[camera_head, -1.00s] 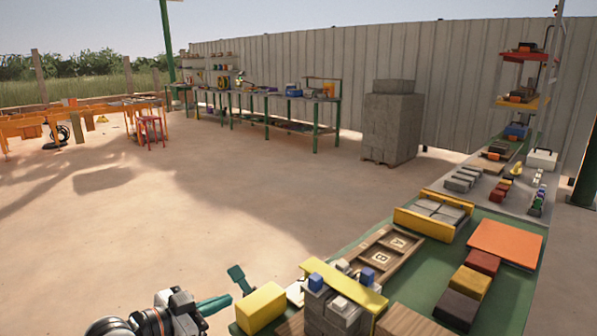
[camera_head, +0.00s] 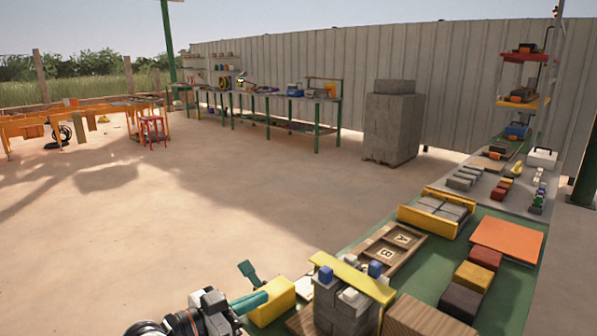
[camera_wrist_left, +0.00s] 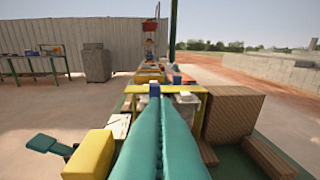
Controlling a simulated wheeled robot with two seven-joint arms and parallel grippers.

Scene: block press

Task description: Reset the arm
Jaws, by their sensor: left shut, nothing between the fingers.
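My left gripper (camera_head: 248,302) comes in from the lower left in the head view. Its teal fingers lie together, empty, close to the yellow block (camera_head: 272,304) at the green table's near left end. In the left wrist view the teal fingers (camera_wrist_left: 158,120) point forward, pressed together, toward the grey block press with its yellow crossbar (camera_wrist_left: 165,90). The press (camera_head: 340,305) stands just right of the gripper in the head view, with blue and white pieces on it. A teal lever (camera_head: 248,270) sticks up behind the yellow block. My right gripper is not in view.
A wooden tray marked A and B (camera_head: 390,250), a yellow-ended bin of grey blocks (camera_head: 435,215), an orange plate (camera_head: 507,237) and coloured blocks (camera_head: 473,276) line the green table. A brown block (camera_head: 425,318) stands right of the press. Open floor lies to the left.

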